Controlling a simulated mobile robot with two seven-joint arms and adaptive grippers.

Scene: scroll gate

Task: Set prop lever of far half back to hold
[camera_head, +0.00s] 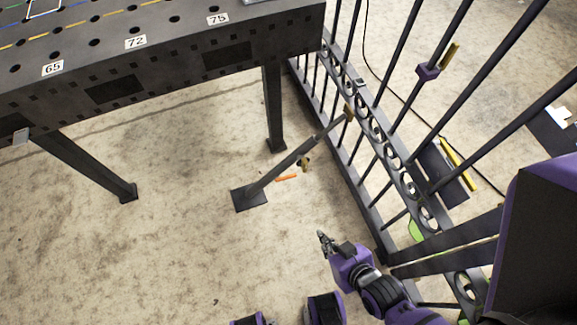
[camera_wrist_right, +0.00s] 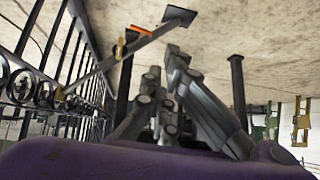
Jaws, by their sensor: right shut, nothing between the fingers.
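The dark gate (camera_head: 383,140) of bars and scroll rings stands at the right of the head view. A slanting prop (camera_head: 280,172) runs from a floor plate (camera_head: 250,199) up to a brass-coloured joint (camera_head: 349,113) at the gate. A small brass lever (camera_head: 304,162) sits partway along the prop; it also shows in the right wrist view (camera_wrist_right: 121,48). My right gripper (camera_head: 322,238) is shut and empty, below and right of the lever in the head view and apart from it. My left gripper is not in view.
A dark perforated table (camera_head: 170,70) on legs fills the upper left. The floor left of my right gripper is clear.

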